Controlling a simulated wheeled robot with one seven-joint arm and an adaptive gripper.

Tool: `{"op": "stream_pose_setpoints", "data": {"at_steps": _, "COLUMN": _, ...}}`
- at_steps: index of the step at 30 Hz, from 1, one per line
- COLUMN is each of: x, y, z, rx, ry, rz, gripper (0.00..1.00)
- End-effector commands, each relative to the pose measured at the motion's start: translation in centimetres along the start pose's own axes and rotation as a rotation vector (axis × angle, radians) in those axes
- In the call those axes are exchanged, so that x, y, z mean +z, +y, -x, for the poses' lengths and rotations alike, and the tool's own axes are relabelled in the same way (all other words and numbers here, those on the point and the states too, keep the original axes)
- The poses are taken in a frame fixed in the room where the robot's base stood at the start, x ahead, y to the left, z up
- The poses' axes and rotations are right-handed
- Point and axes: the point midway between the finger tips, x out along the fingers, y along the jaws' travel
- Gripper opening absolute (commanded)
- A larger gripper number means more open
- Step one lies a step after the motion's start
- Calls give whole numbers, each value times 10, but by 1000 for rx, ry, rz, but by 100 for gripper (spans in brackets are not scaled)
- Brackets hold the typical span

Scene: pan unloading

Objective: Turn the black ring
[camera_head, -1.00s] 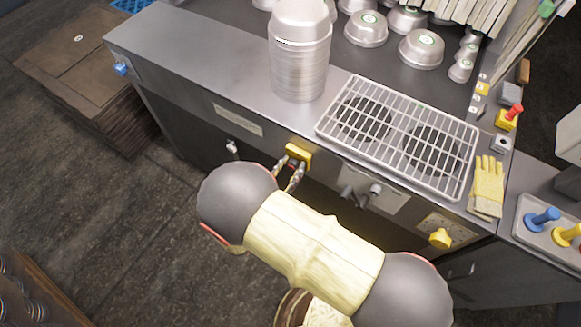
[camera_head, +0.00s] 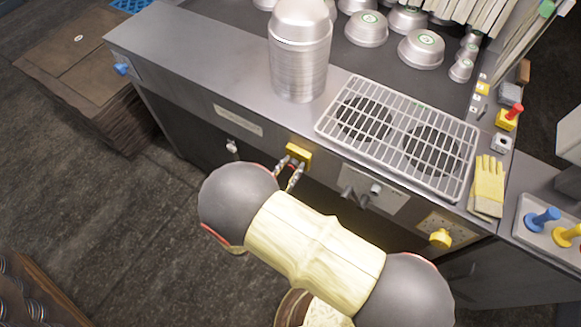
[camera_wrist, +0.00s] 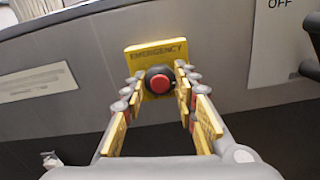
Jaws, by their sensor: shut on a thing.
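The black ring (camera_wrist: 157,69) surrounds a red button (camera_wrist: 160,84) on the front of a yellow plate marked EMERGENCY (camera_wrist: 157,53), fixed to the counter's front. In the head view the yellow plate (camera_head: 299,152) shows, but the ring is too small to make out. My gripper (camera_wrist: 158,79) faces the plate straight on and is shut on the black ring, one finger on each side. In the head view my gripper (camera_head: 292,167) reaches the plate from below.
Knobs on a grey panel (camera_head: 383,190) sit right of the plate, and a yellow knob (camera_head: 440,238) farther right. Above are a wire grate (camera_head: 396,131) and a stack of metal pans (camera_head: 298,70). Yellow gloves (camera_head: 488,186) lie at the counter's right edge. Floor space is open at left.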

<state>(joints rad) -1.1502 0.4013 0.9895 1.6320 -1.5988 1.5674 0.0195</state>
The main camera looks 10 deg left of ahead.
Motion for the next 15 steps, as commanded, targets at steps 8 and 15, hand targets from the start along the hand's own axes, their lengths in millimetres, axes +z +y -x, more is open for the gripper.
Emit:
{"op": "stream_pose_setpoints", "data": {"at_steps": 8, "x": -1, "y": 0, "z": 0, "rx": 0, "ry": 0, "rz": -221, "gripper": 4}}
{"op": "stream_pose_setpoints", "data": {"at_steps": 15, "x": -1, "y": 0, "z": 0, "rx": 0, "ry": 0, "rz": -404, "gripper": 4}}
